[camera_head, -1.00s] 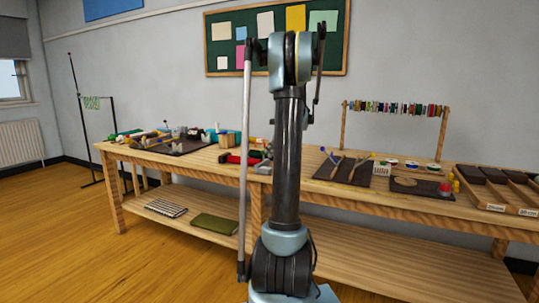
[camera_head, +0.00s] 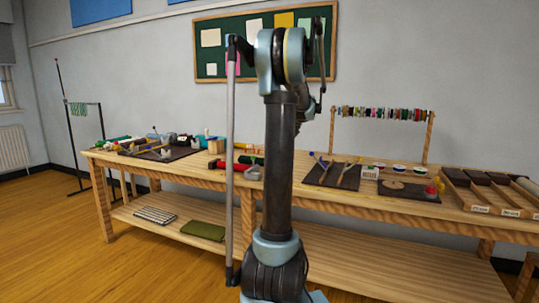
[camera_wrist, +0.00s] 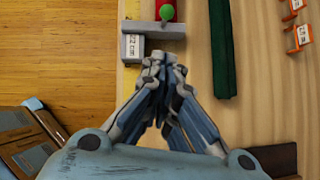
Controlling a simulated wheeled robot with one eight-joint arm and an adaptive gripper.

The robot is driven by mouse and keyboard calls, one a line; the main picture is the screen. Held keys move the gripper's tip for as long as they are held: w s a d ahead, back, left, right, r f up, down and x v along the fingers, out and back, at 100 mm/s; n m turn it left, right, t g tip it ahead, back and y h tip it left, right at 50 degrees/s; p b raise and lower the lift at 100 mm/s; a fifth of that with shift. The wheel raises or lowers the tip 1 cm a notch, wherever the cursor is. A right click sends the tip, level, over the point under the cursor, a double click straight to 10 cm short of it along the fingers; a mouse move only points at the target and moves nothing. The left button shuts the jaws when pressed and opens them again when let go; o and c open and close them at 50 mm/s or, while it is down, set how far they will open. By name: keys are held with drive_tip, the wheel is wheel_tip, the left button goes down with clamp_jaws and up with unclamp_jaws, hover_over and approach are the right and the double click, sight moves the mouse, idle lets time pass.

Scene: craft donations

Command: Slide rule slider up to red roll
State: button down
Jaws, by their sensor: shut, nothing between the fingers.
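The grey rule slider (camera_wrist: 166,31) lies across the top of the wrist view, with a white tag that seems to read "12 cm". It sits on a pale yellow rule (camera_wrist: 130,78) along the table's edge. The red roll (camera_wrist: 180,10) is just beyond the slider's arm, cut off by the frame; I cannot tell whether they touch. In the head view my arm hides my gripper.
A dark green bar (camera_wrist: 222,50) lies right of my gripper on the wooden table (camera_wrist: 262,90). Orange-framed tags (camera_wrist: 297,38) are farther right. In the head view, tools on dark mats (camera_head: 333,173) and wooden trays (camera_head: 490,190) stand to the right.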

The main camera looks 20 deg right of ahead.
drive_tip(key=s+d+f+t+y, duration=0.3)
drive_tip(key=f+t+y, duration=0.2)
drive_tip(key=f+t, duration=0.15)
drive_tip(key=x, duration=1.3)
drive_tip(key=shift+w+a+f, duration=0.1)
drive_tip(key=shift+a+f, duration=0.3)
drive_tip(key=shift+a, duration=0.05)
drive_tip(key=shift+w+a, duration=0.35)
drive_tip(key=shift+w, duration=0.1)
